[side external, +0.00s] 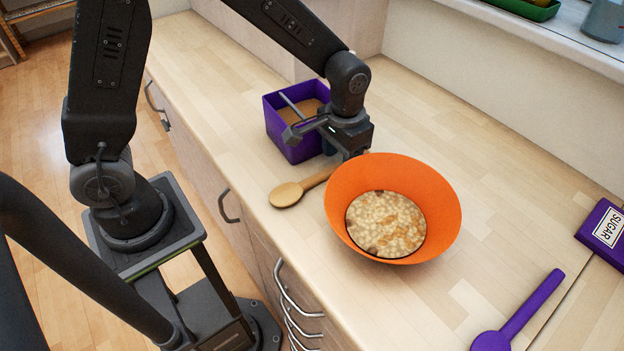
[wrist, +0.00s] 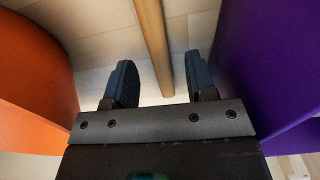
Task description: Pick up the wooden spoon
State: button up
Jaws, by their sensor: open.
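The wooden spoon (side external: 288,194) lies on the countertop in the side view, its bowl toward the front left and its handle running back to the right, where the orange bowl and my gripper partly hide it. In the wrist view the spoon's handle (wrist: 154,45) runs between the two fingers. My gripper (wrist: 160,85) is open, with one dark finger on each side of the handle, and no contact shows. In the side view my gripper (side external: 345,155) is low behind the spoon, between the purple box and the orange bowl; its fingertips are largely hidden there.
The orange bowl (side external: 440,195) holds pale round food and stands close to the gripper. The purple box (side external: 290,148), with brown contents, is close on the other side. A purple spoon (side external: 525,312) and a purple sugar box (side external: 603,232) lie to the right. The counter's back right is clear.

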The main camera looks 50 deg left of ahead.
jog(key=shift+f, duration=0.8)
jog(key=shift+c, duration=0.3)
grip_shut()
